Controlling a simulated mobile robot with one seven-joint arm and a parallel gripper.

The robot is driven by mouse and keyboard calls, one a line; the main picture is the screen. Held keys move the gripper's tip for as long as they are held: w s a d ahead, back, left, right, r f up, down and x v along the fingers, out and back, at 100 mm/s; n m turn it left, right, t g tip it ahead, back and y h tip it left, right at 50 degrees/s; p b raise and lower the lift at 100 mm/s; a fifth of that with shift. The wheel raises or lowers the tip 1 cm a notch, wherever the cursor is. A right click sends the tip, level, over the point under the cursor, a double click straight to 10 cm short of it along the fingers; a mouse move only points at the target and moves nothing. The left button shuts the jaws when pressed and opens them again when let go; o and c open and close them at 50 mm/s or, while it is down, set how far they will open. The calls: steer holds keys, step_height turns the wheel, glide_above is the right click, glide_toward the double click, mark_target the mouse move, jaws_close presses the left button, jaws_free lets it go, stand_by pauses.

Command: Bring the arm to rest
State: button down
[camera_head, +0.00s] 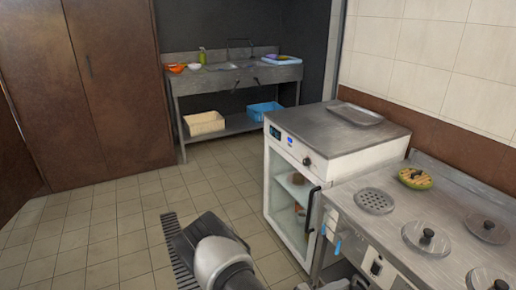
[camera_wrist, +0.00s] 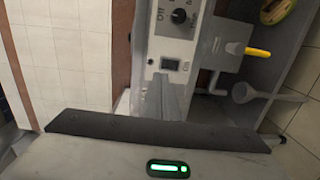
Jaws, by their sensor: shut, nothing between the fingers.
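My gripper (camera_wrist: 164,80) shows in the wrist view with its narrow grey fingers together and nothing between them. Behind them is its wide grey housing with a green light, at the bottom of the view. The fingers point toward a grey panel (camera_wrist: 174,48) with a knob and a small dark display or switch. I cannot tell whether they touch it. In the head view my arm shows at the bottom centre, over the tiled floor and left of the white glass-door cabinet. The fingertips cannot be made out there.
The white cabinet (camera_head: 289,170) and steel counter (camera_head: 344,187) with round lids stand at right. A sink table (camera_head: 236,76) stands at the back, with a cream basket (camera_head: 204,123) and blue basket (camera_head: 264,112) below. The tiled floor (camera_head: 110,225) at left is clear.

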steer(key=s+a+r+m+y, duration=0.1)
steer(key=s+a+r+y, duration=0.4)
steer(key=r, duration=0.8)
steer(key=s+a+r+m+y, duration=0.1)
steer(key=s+a+r+y, duration=0.45)
steer(key=r, duration=0.75)
steer(key=s+a+r+m+y, duration=0.2)
steer(key=s+a+r+y, duration=0.3)
steer(key=r, duration=0.8)
step_height(320, 180, up, 19)
steer(key=p, duration=1.9)
steer(key=shift+d+y, duration=0.35)
steer(key=shift+y, duration=0.1)
